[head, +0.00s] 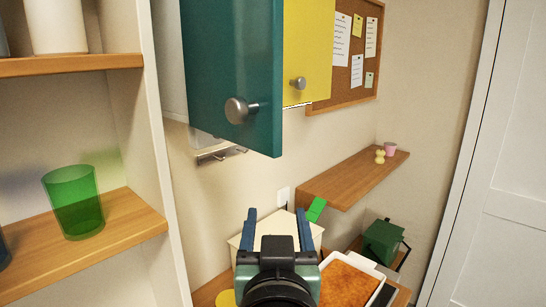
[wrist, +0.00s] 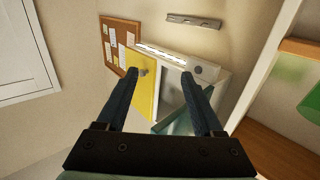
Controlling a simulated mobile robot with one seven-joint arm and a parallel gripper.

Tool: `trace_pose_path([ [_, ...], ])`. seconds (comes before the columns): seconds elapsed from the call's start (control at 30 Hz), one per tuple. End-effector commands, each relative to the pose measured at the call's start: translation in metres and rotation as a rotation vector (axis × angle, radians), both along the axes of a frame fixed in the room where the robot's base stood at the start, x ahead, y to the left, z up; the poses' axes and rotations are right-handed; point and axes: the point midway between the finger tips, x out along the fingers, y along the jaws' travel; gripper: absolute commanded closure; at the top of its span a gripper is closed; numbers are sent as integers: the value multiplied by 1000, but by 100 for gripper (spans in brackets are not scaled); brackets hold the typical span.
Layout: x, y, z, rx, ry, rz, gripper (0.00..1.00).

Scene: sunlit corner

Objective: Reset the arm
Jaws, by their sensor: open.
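My gripper (head: 278,222) is in the lower middle of the head view, its two blue fingers spread apart and pointing away. In the wrist view my gripper (wrist: 160,82) is open with nothing between its fingers. The fingers touch nothing that I can see. Beyond them in the wrist view are the yellow cabinet door (wrist: 143,84) and the wall cabinet's underside. My arm hides part of the surface below it in the head view.
A teal cabinet door (head: 232,75) swings out above my gripper. A shelf unit with a green cup (head: 74,203) stands left. A wooden wall shelf (head: 345,183) juts out right. Below are a cream box (head: 240,242), a baking dish (head: 349,283) and a dark green container (head: 383,242).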

Motion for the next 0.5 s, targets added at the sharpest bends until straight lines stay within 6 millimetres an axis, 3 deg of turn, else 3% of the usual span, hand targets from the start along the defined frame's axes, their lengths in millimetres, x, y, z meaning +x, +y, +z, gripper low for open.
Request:
trace_pose_path([
  [0.03, -5, 4, 29, -1, -81, 6, 31],
  [0.17, -22, 4, 87, -2, -264, 5, 31],
  [0.3, -55, 4, 151, -4, -482, 4, 31],
  [0.4, -85, 5, 193, -5, -638, 4, 31],
  [0.5, -109, 5, 221, -5, -752, 4, 31],
])
